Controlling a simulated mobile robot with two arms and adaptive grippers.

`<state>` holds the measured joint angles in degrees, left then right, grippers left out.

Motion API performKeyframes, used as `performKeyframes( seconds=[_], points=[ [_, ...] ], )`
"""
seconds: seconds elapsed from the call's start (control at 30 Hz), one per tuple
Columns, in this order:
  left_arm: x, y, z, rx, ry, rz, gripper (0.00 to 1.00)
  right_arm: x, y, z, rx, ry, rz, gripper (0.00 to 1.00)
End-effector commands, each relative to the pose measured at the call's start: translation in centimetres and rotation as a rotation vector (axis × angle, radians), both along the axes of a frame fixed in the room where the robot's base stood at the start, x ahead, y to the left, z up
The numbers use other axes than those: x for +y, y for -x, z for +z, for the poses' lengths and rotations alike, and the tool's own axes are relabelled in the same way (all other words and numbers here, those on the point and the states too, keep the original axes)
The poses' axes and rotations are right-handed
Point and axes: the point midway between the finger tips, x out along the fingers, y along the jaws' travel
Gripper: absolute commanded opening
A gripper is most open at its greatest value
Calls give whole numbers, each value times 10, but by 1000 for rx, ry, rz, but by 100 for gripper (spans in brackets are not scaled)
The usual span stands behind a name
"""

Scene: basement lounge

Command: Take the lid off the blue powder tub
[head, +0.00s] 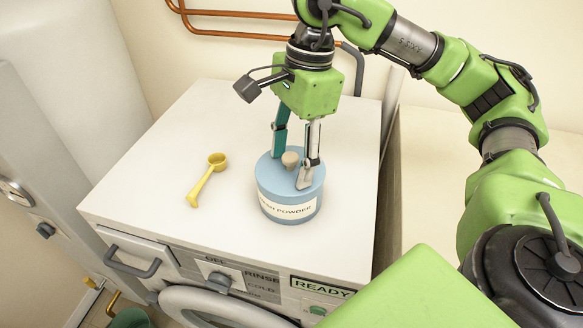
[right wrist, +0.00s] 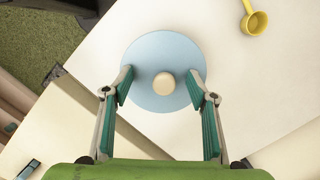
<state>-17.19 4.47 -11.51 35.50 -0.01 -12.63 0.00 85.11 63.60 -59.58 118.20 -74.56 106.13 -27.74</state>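The blue powder tub (head: 288,207) stands upright on top of a white washing machine, with a label on its front. Its round blue lid (head: 274,177) is on it, with a beige knob (head: 290,158) in the middle. My right gripper (head: 291,176) points down over the lid with its fingers on either side of the knob. In the right wrist view the fingers are apart, with a gap between each and the knob (right wrist: 164,83). The lid (right wrist: 150,56) fills the space between and beyond the fingertips. My left gripper is not in view.
A yellow scoop (head: 208,177) lies on the white machine top (head: 150,190), left of the tub; it also shows in the right wrist view (right wrist: 254,22). Copper pipes (head: 225,33) run along the back wall. The machine top around the tub is otherwise clear.

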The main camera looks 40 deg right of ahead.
Motion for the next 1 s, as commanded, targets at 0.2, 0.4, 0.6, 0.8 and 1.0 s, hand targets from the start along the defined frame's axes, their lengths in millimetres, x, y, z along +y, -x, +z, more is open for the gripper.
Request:
performKeyframes(
  seconds=[0.2, 0.4, 0.6, 0.8, 1.0],
  points=[
    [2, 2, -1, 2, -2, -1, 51, -1, -2, -6, 1, 4, -4, 16],
    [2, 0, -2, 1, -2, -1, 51, -1, -1, -7, 4, 6, -3, 11],
    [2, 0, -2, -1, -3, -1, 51, 0, -1, -8, 5, 6, -2, 10],
    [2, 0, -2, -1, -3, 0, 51, 0, -1, -8, 5, 6, -1, 10],
    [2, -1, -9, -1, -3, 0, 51, 0, -2, -2, 5, 6, -1, 1]
  ],
)
